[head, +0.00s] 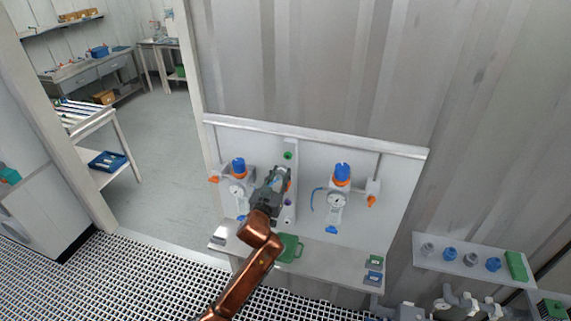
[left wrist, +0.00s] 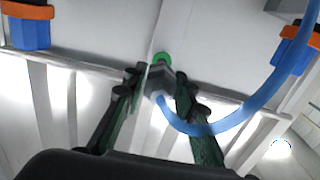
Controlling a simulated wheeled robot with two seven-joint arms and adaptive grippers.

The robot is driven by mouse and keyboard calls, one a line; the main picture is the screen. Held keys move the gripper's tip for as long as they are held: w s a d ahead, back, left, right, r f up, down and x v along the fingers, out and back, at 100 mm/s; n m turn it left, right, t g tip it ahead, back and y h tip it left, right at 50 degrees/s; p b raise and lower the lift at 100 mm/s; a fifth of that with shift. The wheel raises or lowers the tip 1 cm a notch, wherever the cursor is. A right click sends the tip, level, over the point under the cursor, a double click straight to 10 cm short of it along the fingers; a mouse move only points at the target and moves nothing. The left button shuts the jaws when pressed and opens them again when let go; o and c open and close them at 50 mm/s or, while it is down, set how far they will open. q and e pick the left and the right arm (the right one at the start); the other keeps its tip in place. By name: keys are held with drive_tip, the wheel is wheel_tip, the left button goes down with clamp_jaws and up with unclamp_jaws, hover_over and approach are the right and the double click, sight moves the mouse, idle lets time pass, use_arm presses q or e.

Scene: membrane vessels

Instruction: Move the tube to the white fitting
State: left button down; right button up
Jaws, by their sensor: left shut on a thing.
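My left gripper (head: 279,178) is at the upright strip between the two vessels on the wall panel. In the left wrist view, the left gripper (left wrist: 160,82) is shut around a grey hexagonal end piece, from which the blue tube (left wrist: 240,115) curves off to the right and up. A green port (left wrist: 162,58) shows just beyond the end piece; I cannot tell whether they touch. In the head view, the strip carries a green port (head: 288,155) above the gripper and a purple port (head: 288,203) below. I cannot make out which part is the white fitting. My right gripper is not in view.
A vessel with a blue cap (head: 238,164) stands left of the gripper and another with a blue cap (head: 342,171) stands right. A thin blue hose (head: 314,199) loops beside the right one. A green tray (head: 289,248) lies on the shelf (head: 325,262) below.

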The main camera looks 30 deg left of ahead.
use_arm(q)
drive_tip(key=s+d+f+m+h+b, duration=0.2)
drive_tip(key=s+d+f+h+b, duration=0.2)
drive_tip(key=s+d+f+b, duration=0.5)
drive_tip(key=s+d+f, duration=0.8)
drive_tip(key=s+d, duration=0.3)
drive_tip(key=d, duration=0.1)
drive_tip(key=shift+d+f+m, duration=0.15)
drive_tip(key=shift+f+m, duration=0.15)
drive_tip(key=shift+f, duration=0.05)
